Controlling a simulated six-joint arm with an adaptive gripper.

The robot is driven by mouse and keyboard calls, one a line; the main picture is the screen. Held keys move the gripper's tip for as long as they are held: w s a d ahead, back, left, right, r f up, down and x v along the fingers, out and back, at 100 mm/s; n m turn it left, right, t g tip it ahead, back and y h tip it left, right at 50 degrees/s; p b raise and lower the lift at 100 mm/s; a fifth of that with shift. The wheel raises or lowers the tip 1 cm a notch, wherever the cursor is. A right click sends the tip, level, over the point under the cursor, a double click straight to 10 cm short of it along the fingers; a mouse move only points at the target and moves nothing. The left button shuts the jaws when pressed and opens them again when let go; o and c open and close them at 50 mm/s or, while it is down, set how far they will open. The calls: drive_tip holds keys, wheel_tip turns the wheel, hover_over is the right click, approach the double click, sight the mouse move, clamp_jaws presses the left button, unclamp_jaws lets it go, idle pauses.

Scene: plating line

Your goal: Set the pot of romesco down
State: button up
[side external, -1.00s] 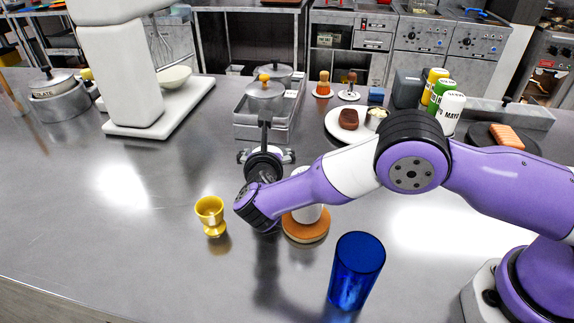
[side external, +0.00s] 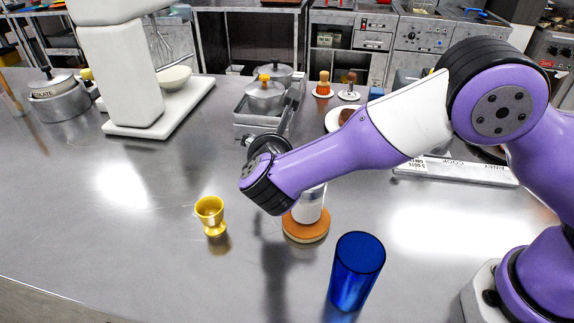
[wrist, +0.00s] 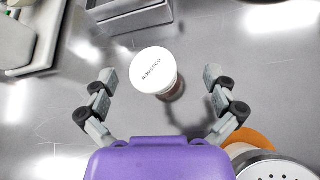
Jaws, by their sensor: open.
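The pot of romesco (wrist: 154,70) has a white lid lettered ROMESCO and a reddish-brown body. In the wrist view it is between my open fingers, with a gap on either side. Whether its base rests on the counter is hard to tell from above. My gripper (wrist: 160,77) is open, one finger left and one right of the pot. In the side external view my purple wrist hides the fingers, and I cannot make out the pot there.
A white shaker (side external: 311,205) on an orange-brown round mat (side external: 306,232) stands close by my wrist. A gold cup (side external: 210,213) and a blue tumbler (side external: 356,272) stand nearer the front. The left counter is mostly clear.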

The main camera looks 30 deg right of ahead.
drive_tip(key=s+d+r+m+g+y, duration=0.3)
drive_tip(key=s+d+r+m, duration=0.3)
drive_tip(key=d+r+m, duration=0.55)
drive_tip(key=s+d+f+m+g+y, duration=0.1)
drive_tip(key=s+m+y, duration=0.2)
drive_tip(key=s+m, duration=1.1)
drive_tip(key=s, duration=0.3)
drive_tip(key=shift+d+f+y, duration=0.2)
drive_tip(key=shift+d+y, duration=0.15)
drive_tip(key=shift+y, duration=0.05)
